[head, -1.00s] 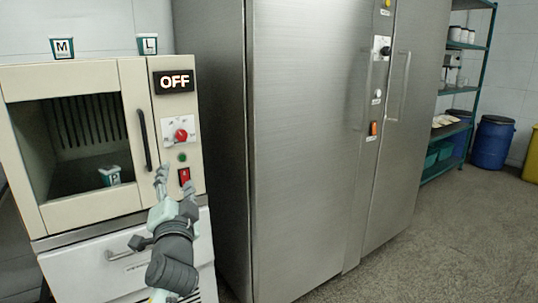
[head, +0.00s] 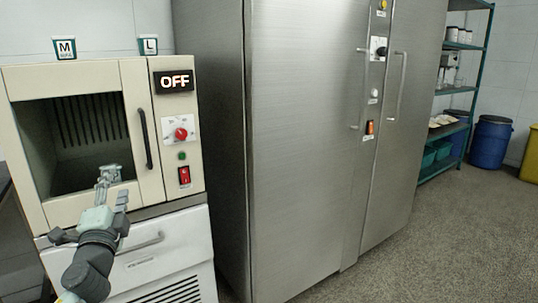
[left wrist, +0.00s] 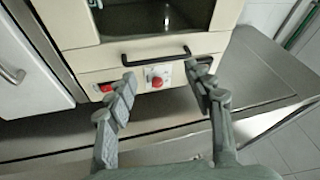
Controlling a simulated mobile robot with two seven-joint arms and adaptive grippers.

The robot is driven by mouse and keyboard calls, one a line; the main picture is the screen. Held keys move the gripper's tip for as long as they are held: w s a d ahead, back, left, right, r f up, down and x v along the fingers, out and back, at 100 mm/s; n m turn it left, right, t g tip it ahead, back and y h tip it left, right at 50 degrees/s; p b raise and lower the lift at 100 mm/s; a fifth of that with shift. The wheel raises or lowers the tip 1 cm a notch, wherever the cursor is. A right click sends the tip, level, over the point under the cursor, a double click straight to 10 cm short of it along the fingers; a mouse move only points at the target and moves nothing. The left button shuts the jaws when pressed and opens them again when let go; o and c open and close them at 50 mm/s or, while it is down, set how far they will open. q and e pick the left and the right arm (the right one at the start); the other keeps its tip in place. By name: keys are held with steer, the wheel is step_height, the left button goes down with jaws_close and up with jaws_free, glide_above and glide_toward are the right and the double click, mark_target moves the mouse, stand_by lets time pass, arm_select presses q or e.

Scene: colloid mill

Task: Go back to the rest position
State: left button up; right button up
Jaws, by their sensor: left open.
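My left gripper (head: 108,174) is in front of the lower part of the machine's dark chamber, in the head view. In the left wrist view its two fingers (left wrist: 160,76) are spread apart with nothing between them. The cream machine (head: 60,214) has an OFF display (head: 174,81), a red knob (head: 181,133), a green button (head: 182,156) and a red switch (head: 184,175). The knob also shows beyond the fingers in the wrist view (left wrist: 157,82). My gripper largely hides the spot of the small cup inside the chamber. My right gripper is not in view.
A tall steel cabinet (head: 300,150) stands to the right. A green shelf (head: 440,168) and blue barrel (head: 490,142) are further back.

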arm_select(q)
steer(key=s+a+f+n+g, duration=0.2)
steer(key=s+a+f+g, duration=0.1)
steer(key=f, duration=0.7)
steer(key=s+a+f+n+g, duration=0.1)
steer(key=s+a+f+g, duration=0.25)
steer(key=f, duration=0.75)
steer(key=s+a+f+n+g, duration=0.2)
steer(key=s+a+f+g, duration=0.15)
steer(key=f, duration=0.65)
steer(key=s+a+f+n+g, duration=0.2)
steer(key=s+a+f+g, duration=0.15)
steer(key=s+f, duration=0.8)
steer(key=s+a+f+n+g, duration=0.2)
steer(key=s+f+g, duration=0.2)
steer(key=s+f, duration=0.75)
steer(key=s+d+f+n+h, duration=0.1)
steer(key=s+d+f+h, duration=0.1)
steer(key=d, duration=0.9)
steer(key=s+d+f+n+h, duration=0.1)
steer(key=s+d+f+h, duration=0.1)
steer(key=d, duration=0.9)
steer(key=shift+s+d+f, duration=0.25)
steer(key=shift+f, duration=0.15)
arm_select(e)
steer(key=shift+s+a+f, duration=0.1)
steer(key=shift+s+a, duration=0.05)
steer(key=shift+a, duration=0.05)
